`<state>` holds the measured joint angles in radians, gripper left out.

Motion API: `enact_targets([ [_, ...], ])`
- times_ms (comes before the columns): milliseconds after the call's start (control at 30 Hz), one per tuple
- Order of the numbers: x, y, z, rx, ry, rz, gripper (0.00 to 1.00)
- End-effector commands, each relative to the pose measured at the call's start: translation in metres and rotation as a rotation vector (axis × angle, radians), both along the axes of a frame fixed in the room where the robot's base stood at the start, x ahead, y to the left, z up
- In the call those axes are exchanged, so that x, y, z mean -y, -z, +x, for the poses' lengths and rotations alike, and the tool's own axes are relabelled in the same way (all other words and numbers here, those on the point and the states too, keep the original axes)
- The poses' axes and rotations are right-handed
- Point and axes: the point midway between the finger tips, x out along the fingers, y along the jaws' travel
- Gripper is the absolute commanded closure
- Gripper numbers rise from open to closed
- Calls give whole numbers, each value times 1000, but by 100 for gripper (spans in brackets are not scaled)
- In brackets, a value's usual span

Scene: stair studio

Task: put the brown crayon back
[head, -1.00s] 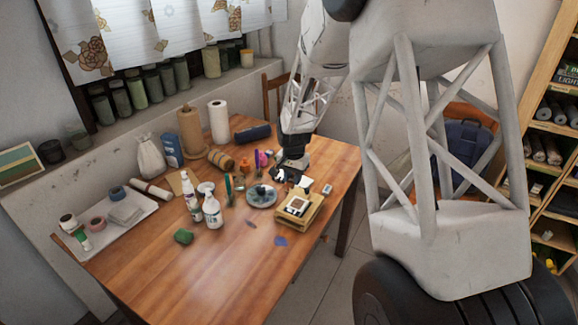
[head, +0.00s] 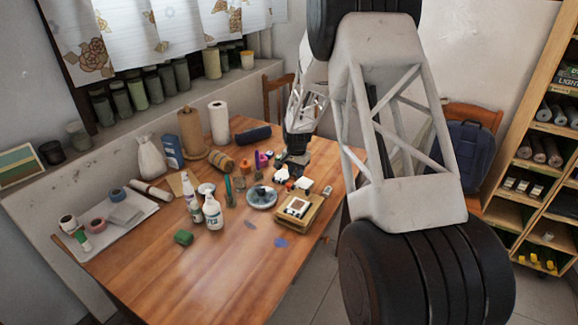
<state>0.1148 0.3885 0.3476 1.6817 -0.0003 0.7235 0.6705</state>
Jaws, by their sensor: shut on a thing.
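My gripper (head: 291,174) is over the far right part of the wooden table, just behind the grey-blue round dish (head: 261,198) and the small wooden box (head: 298,209). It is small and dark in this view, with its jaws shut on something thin. I take this to be the brown crayon, but its shape and colour cannot be made out. Small red and white items show close beside the fingers, and I cannot tell whether they touch.
White bottles (head: 213,213), a twine spool (head: 222,160) and a purple bottle (head: 257,159) crowd the table left of my gripper. A green block (head: 183,237) lies farther left. The table's front (head: 210,280) is clear. A chair with a blue backpack (head: 462,155) stands right.

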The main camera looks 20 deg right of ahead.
Motion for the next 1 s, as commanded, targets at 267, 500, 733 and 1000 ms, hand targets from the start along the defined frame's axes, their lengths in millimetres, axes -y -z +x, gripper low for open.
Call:
enact_targets([
  [267, 0, 0, 0, 0, 0, 0, 92],
  [500, 1, 1, 9, 0, 0, 0, 92],
  [733, 4, 4, 35, 0, 0, 0, 92],
  [1000, 8, 7, 69, 1, 0, 0, 92],
])
